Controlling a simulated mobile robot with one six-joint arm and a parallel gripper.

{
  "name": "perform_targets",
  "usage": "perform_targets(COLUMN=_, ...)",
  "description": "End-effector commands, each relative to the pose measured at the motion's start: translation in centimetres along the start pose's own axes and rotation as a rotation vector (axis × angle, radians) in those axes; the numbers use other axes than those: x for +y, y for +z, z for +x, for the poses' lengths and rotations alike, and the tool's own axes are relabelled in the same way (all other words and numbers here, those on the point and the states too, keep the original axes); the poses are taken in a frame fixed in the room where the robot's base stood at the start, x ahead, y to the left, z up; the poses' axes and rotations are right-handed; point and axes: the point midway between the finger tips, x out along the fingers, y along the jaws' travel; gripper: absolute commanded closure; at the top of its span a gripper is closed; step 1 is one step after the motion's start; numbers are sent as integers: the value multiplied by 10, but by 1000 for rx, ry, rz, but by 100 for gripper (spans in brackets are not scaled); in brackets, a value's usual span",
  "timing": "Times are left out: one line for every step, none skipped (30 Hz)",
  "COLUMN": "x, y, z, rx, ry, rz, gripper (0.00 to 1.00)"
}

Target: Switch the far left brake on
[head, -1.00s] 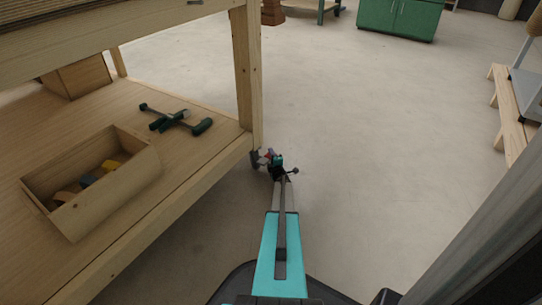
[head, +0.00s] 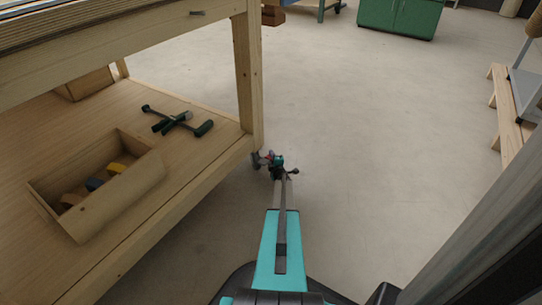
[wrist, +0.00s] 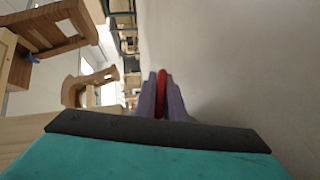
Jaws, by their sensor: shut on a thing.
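A wooden workbench (head: 248,85) stands at the left in the head view. A small dark caster (head: 257,162) sits at the foot of its leg. A small red brake lever (head: 267,156) shows beside the caster, low over the floor. My gripper (head: 275,160) is right at it, at the end of my turquoise arm. In the wrist view, my gripper (wrist: 162,76) has its two purple-grey fingers shut on the red lever (wrist: 162,92), which shows as a narrow strip between them. The caster is not clear in the wrist view.
On the bench's lower shelf lie a wooden box (head: 135,192) with coloured blocks and dark green-handled tools (head: 172,122). A green cabinet (head: 397,17) stands far back. A wooden stand (head: 508,115) is at the right. The floor between is clear.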

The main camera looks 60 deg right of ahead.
Motion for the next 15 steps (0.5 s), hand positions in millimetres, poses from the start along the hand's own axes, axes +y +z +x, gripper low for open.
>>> perform_targets(x=0, y=0, z=0, rx=-2, ry=-2, rz=2, gripper=100)
perform_targets(x=-1, y=0, z=0, rx=-2, ry=-2, rz=2, gripper=100)
perform_targets(x=-1, y=0, z=0, rx=-2, ry=-2, rz=3, gripper=100)
perform_targets(x=-1, y=0, z=0, rx=-2, ry=-2, rz=3, gripper=100)
perform_targets(x=-1, y=0, z=0, rx=-2, ry=-2, rz=3, gripper=100)
perform_targets(x=-1, y=0, z=0, rx=-2, ry=-2, rz=3, gripper=100)
perform_targets(x=-1, y=1, z=0, rx=-2, ry=-2, rz=3, gripper=87)
perform_targets(x=-1, y=1, z=0, rx=-3, ry=-2, rz=3, gripper=82)
perform_targets(x=-1, y=1, z=0, rx=-3, ry=-2, rz=3, gripper=75)
perform_targets(x=-1, y=1, z=0, rx=-2, ry=-2, rz=3, gripper=72)
perform_targets(x=-1, y=1, z=0, rx=-2, ry=-2, rz=2, gripper=72)
perform_targets(x=-1, y=1, z=0, rx=-2, ry=-1, rz=2, gripper=72)
perform_targets(x=0, y=1, z=0, rx=-2, ry=-1, rz=2, gripper=72)
perform_targets(x=0, y=1, z=0, rx=-2, ry=-1, rz=2, gripper=72)
perform_targets(x=0, y=1, z=0, rx=-2, ry=-1, rz=2, gripper=72)
